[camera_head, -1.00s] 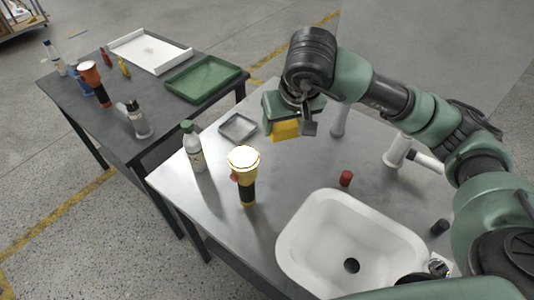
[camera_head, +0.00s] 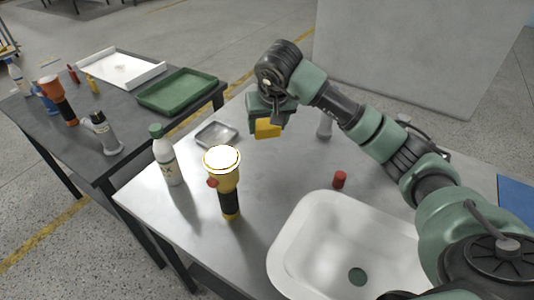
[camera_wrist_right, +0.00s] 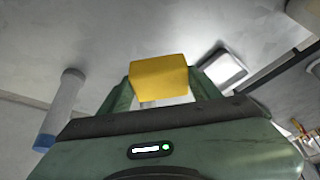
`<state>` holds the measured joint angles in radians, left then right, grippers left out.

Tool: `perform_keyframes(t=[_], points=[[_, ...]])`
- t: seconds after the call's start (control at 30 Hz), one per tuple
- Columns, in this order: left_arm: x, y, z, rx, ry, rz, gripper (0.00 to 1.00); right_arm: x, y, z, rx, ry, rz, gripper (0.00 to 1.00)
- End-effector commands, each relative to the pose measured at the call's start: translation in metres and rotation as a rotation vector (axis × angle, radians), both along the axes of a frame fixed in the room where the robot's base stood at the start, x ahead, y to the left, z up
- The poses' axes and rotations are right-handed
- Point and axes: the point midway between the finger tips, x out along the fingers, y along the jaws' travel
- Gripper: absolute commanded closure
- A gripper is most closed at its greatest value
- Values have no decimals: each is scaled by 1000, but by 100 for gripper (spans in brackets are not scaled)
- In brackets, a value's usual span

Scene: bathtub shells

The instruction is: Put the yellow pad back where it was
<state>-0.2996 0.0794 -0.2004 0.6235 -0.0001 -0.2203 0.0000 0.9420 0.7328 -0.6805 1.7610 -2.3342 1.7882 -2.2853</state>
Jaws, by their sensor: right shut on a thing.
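The yellow pad (camera_head: 267,129) is a small block held in my right gripper (camera_head: 262,118), above the back part of the metal table. In the right wrist view the pad (camera_wrist_right: 159,78) sits between the two green fingers of my right gripper (camera_wrist_right: 160,88), which is shut on it. In the head view a small grey metal tray (camera_head: 217,135) lies on the table to the left of the pad. The same tray shows in the right wrist view (camera_wrist_right: 224,70), to the right of the pad. My left gripper is not in view.
A white bottle (camera_head: 167,158) and a yellow flashlight (camera_head: 224,181) stand at the table's left side. A white basin (camera_head: 300,232) and a red cap (camera_head: 340,179) are nearer the front. A grey cylinder (camera_head: 325,124) stands right of my gripper. A second table holds a green tray (camera_head: 178,91).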

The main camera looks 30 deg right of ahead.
Motion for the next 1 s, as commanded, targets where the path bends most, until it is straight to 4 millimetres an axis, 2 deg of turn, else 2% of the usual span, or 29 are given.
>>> perform_keyframes(t=[0.03, 0.1, 0.23, 0.47, 0.7, 1.0], points=[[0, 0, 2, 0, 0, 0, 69, -1, 1, -15, 2, 7, 0, 70], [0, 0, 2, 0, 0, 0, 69, -1, 1, -32, 2, 6, 0, 70], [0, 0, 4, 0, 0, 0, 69, -1, 1, -55, 3, 3, 1, 70], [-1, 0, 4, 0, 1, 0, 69, 0, 0, -72, 0, 1, 0, 70], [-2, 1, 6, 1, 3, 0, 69, -1, 1, -103, 1, 2, 0, 70], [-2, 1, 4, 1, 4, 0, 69, 0, 0, -106, -1, -2, 1, 70]])
